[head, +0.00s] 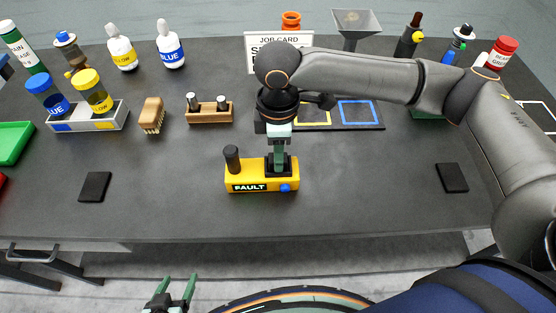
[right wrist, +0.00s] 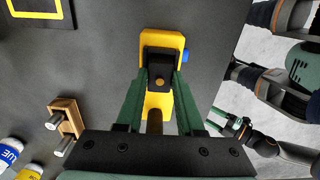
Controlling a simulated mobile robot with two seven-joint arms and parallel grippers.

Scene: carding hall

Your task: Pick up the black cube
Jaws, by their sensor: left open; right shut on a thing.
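In the right wrist view the cube (right wrist: 160,70) is a dark block with an orange dot, over the yellow box (right wrist: 160,38). My right gripper (head: 278,162) points down with its green fingers on either side of the cube, shut on it. The cube appears to rest on the box; I see no clear gap. My left gripper (head: 175,288) is open and empty, in front of the table's front edge.
The yellow box also carries a black knob (head: 232,158) and a blue button (head: 285,188). Black pads (head: 95,187) and (head: 451,178) lie left and right. A brush (head: 152,115) and wooden holder (head: 209,115) stand behind. The table's front middle is otherwise clear.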

